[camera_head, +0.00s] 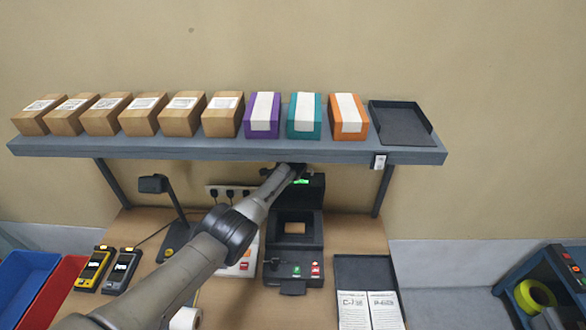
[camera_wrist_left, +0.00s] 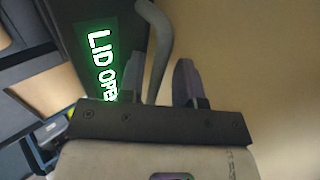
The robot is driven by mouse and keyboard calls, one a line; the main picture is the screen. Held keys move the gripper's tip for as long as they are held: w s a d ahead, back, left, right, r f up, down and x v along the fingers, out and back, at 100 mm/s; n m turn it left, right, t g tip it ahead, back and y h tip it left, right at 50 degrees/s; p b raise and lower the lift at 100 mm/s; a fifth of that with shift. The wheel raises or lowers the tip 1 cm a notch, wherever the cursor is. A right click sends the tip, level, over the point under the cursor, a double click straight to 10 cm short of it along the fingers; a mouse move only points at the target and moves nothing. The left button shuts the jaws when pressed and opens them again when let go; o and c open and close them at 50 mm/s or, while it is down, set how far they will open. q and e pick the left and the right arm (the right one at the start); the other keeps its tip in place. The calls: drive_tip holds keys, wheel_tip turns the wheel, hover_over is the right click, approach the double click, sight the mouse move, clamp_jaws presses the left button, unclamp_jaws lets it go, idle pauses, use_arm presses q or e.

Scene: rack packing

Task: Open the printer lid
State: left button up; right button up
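The dark printer (camera_head: 293,270) stands on the bench in the head view. Its lid (camera_head: 312,190) is raised at the back, and the open bay below shows something brown inside. A lit green display on the lid reads "LID OPEN" in the left wrist view (camera_wrist_left: 103,65). My left gripper (camera_head: 290,170) is at the top of the lid, just under the shelf. In the left wrist view a curved grey handle (camera_wrist_left: 158,40) runs between the fingers, with a gap to the right finger (camera_wrist_left: 185,80). My right gripper is not in view.
A shelf (camera_head: 200,148) with several brown boxes, three coloured boxes and a black tray (camera_head: 403,125) hangs just above the gripper. A scanner stand (camera_head: 165,205), yellow and grey handhelds and a document tray (camera_head: 365,268) are on the bench.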

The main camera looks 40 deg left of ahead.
use_arm(q)
drive_tip(key=shift+s+f, duration=0.1)
drive_tip(key=shift+f, duration=0.15)
drive_tip(key=p+v, duration=0.3)
drive_tip(key=p, duration=0.1)
drive_tip(key=shift+r, duration=0.2)
drive_tip(key=shift+s+d+r, duration=0.1)
drive_tip(key=shift+d+r, duration=0.1)
drive_tip(key=shift+r, duration=0.05)
drive_tip(key=s+d, duration=0.8)
drive_tip(key=s, duration=0.2)
drive_tip(key=shift+r, duration=0.45)
drive_tip(key=shift+s, duration=0.1)
